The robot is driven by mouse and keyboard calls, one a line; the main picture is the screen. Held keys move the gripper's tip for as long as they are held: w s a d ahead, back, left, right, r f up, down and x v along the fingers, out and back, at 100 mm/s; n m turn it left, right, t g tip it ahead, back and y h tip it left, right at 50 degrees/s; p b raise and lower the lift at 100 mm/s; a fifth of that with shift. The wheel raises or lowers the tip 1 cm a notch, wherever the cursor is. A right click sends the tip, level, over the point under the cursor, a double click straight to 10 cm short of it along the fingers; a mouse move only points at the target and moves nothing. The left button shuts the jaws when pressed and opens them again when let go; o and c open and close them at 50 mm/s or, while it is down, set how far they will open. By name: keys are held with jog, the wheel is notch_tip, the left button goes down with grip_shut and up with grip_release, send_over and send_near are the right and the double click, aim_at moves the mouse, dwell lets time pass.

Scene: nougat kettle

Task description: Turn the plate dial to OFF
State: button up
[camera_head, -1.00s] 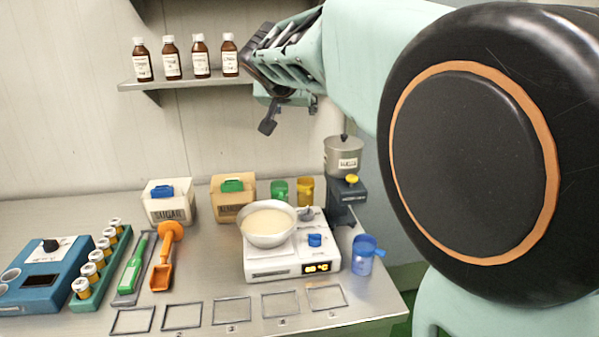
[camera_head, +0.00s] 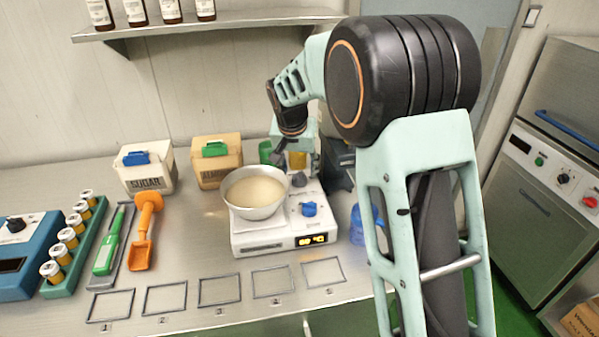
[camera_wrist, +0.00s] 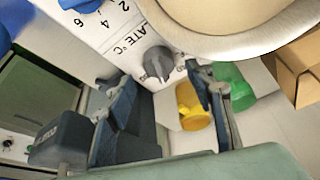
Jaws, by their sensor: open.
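A white hot plate (camera_head: 275,240) stands on the steel bench, with a lit display (camera_head: 311,240) on its front. Its grey dial (camera_head: 300,181) is at the back right, and it shows in the wrist view (camera_wrist: 157,63) beside the printed "PLATE °C". A blue dial (camera_head: 308,209) is nearer the front, and it also shows in the wrist view (camera_wrist: 80,5). My gripper (camera_wrist: 160,80) is open above the grey dial, which appears between the fingertips, apparently without contact. The dial's OFF mark is not readable.
A bowl of pale mixture (camera_head: 255,192) sits on the plate, close to my gripper. A yellow cup (camera_wrist: 192,105) and a green cup (camera_wrist: 232,85) stand behind. A blue jug (camera_head: 367,228) is at the right. Several outlined frames (camera_head: 219,290) lie along the front edge.

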jog(key=shift+x, duration=1.5)
jog(key=shift+c, duration=0.5)
jog(key=c, duration=1.1)
jog(key=shift+o, duration=0.2)
